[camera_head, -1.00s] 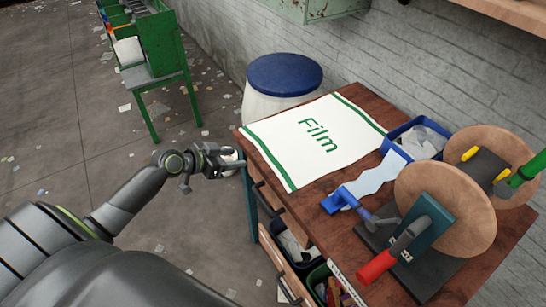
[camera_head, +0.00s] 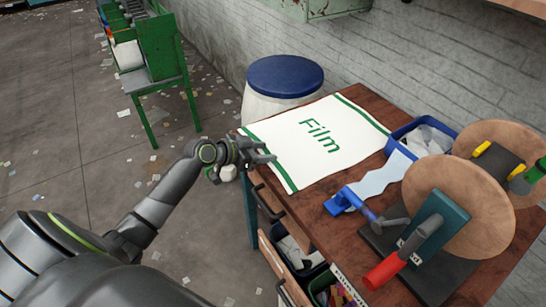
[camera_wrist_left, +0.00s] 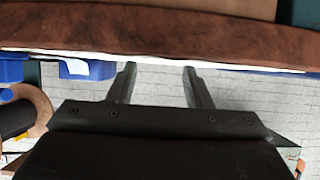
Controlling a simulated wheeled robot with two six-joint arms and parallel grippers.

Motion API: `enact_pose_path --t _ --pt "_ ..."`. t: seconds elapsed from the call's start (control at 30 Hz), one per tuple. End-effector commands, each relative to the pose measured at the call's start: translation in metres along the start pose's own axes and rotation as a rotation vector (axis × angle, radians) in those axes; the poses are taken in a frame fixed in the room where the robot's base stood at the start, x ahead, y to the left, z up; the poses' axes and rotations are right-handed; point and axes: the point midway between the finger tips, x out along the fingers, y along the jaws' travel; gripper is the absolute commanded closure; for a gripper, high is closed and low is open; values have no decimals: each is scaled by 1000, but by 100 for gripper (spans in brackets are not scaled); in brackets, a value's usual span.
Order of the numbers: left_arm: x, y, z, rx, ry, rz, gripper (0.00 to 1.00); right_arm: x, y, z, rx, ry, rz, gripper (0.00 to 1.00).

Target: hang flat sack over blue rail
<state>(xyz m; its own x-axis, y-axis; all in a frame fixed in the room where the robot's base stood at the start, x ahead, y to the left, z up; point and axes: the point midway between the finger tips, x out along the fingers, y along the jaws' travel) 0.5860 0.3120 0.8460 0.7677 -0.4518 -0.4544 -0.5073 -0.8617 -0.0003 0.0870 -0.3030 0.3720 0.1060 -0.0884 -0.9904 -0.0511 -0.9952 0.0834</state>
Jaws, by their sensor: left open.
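The flat white sack (camera_head: 345,128) lies flat on the wooden table, with green bands along its two ends and the word "Film" in green. In the left wrist view, it shows as a thin white strip (camera_wrist_left: 60,54) along the table edge. My left gripper (camera_head: 270,157) is open and empty at the sack's near left edge. In the left wrist view, its two fingers (camera_wrist_left: 159,68) are apart and point at that edge; contact cannot be told. No blue rail can be made out. My right gripper is not in view.
Tan discs (camera_head: 470,210) stand at the right. A blue-lidded drum (camera_head: 285,76) stands behind, against the wall.

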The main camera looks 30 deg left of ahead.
Motion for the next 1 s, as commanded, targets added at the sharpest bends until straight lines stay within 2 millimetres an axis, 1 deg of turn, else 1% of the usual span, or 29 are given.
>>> enact_pose_path --t 0.03,0.13,0.67,1.0 --pt "4 0 1 0 1 1 55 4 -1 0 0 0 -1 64" --pt "7 0 0 -1 1 1 55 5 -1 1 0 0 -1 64" --pt "10 0 1 -2 -2 0 55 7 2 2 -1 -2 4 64" --pt "10 0 2 -2 -4 0 78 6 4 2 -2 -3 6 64"
